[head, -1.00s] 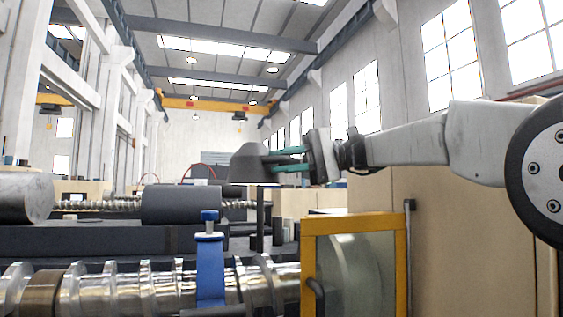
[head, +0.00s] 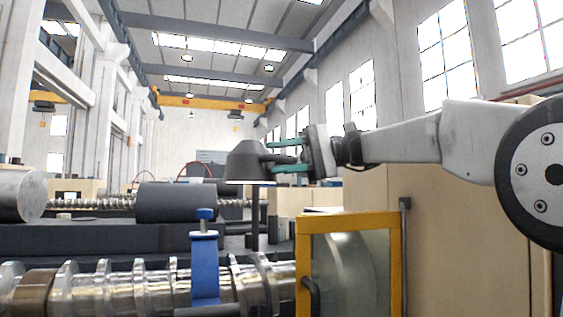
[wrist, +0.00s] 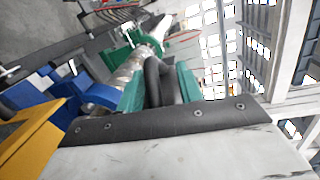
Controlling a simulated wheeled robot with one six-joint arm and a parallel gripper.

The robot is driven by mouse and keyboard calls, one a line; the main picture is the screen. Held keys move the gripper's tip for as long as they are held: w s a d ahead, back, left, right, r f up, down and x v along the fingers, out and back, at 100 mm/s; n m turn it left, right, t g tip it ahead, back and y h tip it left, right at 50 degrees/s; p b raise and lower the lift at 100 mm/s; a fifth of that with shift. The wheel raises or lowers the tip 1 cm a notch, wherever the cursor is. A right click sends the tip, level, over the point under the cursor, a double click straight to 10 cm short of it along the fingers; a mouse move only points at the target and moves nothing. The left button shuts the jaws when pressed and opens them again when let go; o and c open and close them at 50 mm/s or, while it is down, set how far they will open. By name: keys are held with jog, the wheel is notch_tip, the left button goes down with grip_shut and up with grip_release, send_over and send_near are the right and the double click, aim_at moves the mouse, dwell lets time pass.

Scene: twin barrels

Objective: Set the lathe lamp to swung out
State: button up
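The lathe lamp has a dark grey cone-shaped shade (head: 245,163), lit along its underside, beside a thin dark post (head: 256,215). My gripper (head: 280,155) comes in from the right, its two teal fingers spread one above the other at the shade's right side. In the wrist view, the teal fingers (wrist: 160,90) stand on either side of a dark rounded part of the lamp (wrist: 157,75). I cannot tell whether either finger touches it.
A yellow-framed guard door (head: 349,265) stands below my arm. A blue clamp-like rest (head: 205,265) sits over a shiny screw shaft (head: 110,290). A dark cylinder (head: 178,202) lies behind. Tan cabinets (head: 465,230) fill the right side.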

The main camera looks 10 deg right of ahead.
jog(key=shift+o, duration=1)
jog(key=r, duration=0.1)
jog(key=s+r, duration=0.1)
jog(key=shift+r, duration=0.4)
jog(key=s+d, duration=0.1)
jog(key=s, duration=0.4)
jog(key=s+d+r, duration=0.1)
jog(key=s, duration=0.4)
jog(key=s+d, duration=0.1)
jog(key=s, duration=0.3)
jog(key=shift+s+r, duration=0.15)
jog(key=shift+s, duration=0.25)
jog(key=shift+c, duration=1)
